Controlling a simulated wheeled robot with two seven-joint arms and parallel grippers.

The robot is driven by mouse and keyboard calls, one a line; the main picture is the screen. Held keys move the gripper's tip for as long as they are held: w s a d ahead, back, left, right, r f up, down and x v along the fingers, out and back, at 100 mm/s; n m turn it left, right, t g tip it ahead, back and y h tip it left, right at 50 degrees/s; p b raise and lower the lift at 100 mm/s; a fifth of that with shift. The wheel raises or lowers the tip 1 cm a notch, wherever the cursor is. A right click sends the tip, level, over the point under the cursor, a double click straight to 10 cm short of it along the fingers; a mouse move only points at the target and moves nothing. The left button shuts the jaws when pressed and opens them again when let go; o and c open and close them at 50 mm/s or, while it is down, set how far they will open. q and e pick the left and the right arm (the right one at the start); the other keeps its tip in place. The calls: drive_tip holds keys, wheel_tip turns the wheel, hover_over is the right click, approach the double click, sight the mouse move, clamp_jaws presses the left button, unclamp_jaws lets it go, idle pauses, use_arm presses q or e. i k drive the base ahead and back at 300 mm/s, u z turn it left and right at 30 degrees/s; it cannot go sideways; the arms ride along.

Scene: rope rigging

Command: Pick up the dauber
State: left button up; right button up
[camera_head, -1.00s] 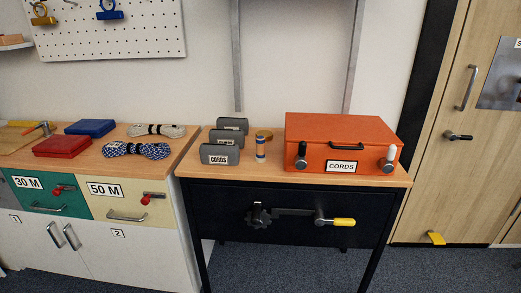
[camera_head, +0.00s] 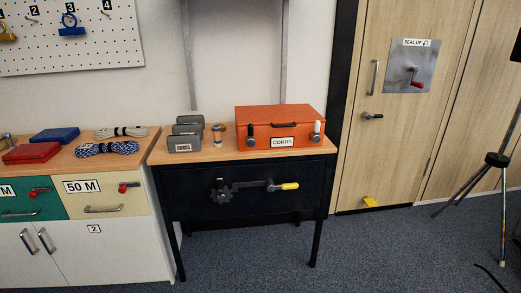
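Nothing else in view is plainly a dauber. Neither of my grippers shows.
A cabinet at left bears rope coils (camera_head: 107,149) and red and blue cases. A door (camera_head: 385,160) and tripod (camera_head: 497,160) are at right. Floor in front is clear.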

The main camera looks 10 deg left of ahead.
sight(217, 143)
drive_tip(key=z, duration=0.45)
drive_tip(key=k, duration=0.2)
drive_tip(key=u, duration=1.6)
drive_tip(key=i, duration=1.05)
drive_tip(key=z, duration=0.3)
drive_tip(key=i, duration=0.95)
drive_tip(key=z, duration=1)
